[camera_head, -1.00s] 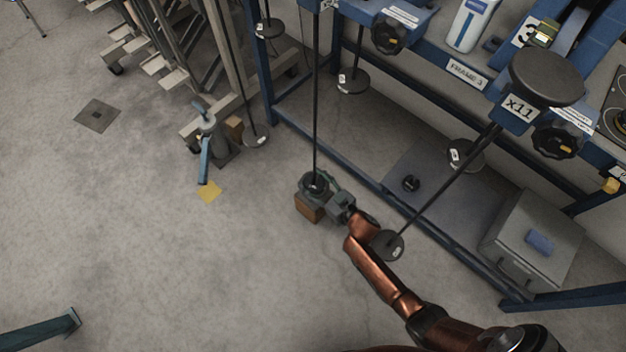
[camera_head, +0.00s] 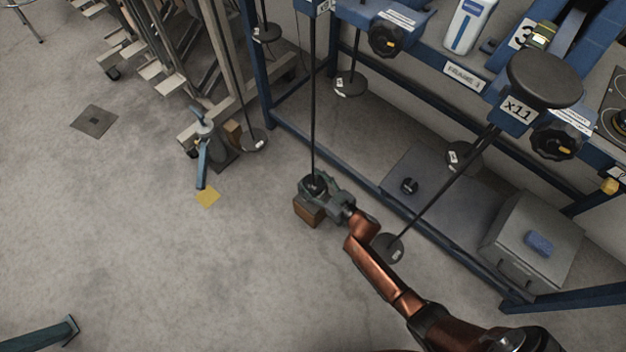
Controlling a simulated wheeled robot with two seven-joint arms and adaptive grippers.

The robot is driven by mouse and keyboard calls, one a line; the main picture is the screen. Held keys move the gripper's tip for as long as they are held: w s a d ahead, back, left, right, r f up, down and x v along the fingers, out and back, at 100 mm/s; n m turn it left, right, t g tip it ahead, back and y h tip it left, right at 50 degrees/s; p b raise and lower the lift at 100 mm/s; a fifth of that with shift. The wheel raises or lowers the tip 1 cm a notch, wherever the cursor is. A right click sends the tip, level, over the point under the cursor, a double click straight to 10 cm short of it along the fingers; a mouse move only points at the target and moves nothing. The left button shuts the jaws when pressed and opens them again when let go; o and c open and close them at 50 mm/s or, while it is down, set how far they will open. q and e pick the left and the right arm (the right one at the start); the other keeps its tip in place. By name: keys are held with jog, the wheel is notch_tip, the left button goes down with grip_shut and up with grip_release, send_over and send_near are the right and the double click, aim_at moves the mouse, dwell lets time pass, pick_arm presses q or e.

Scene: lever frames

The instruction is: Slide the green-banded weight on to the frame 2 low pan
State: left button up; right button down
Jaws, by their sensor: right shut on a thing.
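My right gripper (camera_head: 318,188) is low at the foot of a long hanging rod (camera_head: 314,95), left of the blue frame's bottom rail. It is shut on a small dark weight (camera_head: 314,184), mostly hidden between the fingers. No green band can be made out on it. The low pan at this rod's foot is largely hidden by the gripper, so I cannot tell whether weight and pan touch. A brown block (camera_head: 308,211) sits just below the gripper. My left gripper is not in view.
Another low pan (camera_head: 388,248) hangs beside my right forearm, from the rod under the x11 disc (camera_head: 545,80). A grey case (camera_head: 530,240) stands at right.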

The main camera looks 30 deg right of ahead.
jog(key=shift+r, duration=0.2)
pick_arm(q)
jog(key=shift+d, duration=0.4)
pick_arm(e)
jog(key=shift+f, duration=0.15)
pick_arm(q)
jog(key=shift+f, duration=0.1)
pick_arm(e)
jog(key=shift+f, duration=0.1)
jog(key=c, duration=1)
grip_release()
jog(key=o, duration=0.3)
jog(key=shift+o, duration=0.3)
jog(key=shift+s+f, duration=0.1)
jog(key=shift+f, duration=0.2)
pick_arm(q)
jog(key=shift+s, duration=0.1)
